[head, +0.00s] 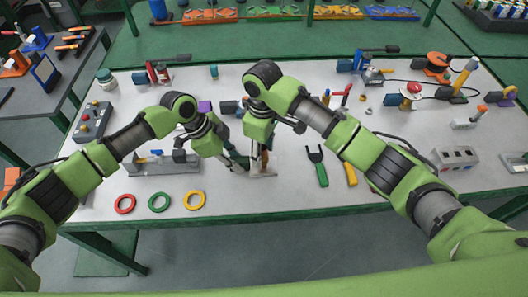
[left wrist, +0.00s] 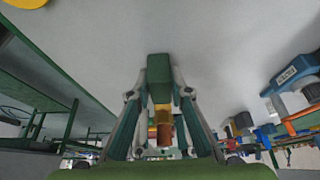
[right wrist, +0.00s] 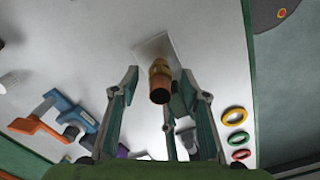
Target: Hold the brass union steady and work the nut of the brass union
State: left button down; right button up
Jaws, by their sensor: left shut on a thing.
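The brass union (right wrist: 159,80) shows in the right wrist view as a brass nut with a copper pipe end, above a pale plate (right wrist: 152,46). In the left wrist view, its brass and copper body (left wrist: 163,122) lies between my left fingers. My left gripper (head: 241,164) is shut on the union. My right gripper (head: 263,163) is close by on the right. Its fingers (right wrist: 163,92) are spread on both sides of the union, with a visible gap on the left. In the head view, the grippers mostly hide the union.
Red (head: 125,204), green (head: 159,202) and yellow (head: 195,200) rings lie near the table's front edge. A green fork-shaped tool (head: 318,166) lies right of my grippers. A grey tray (head: 160,168) stands to the left. Several tools and fittings stand further back.

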jog(key=shift+r, duration=3.55)
jog(key=shift+c, duration=0.5)
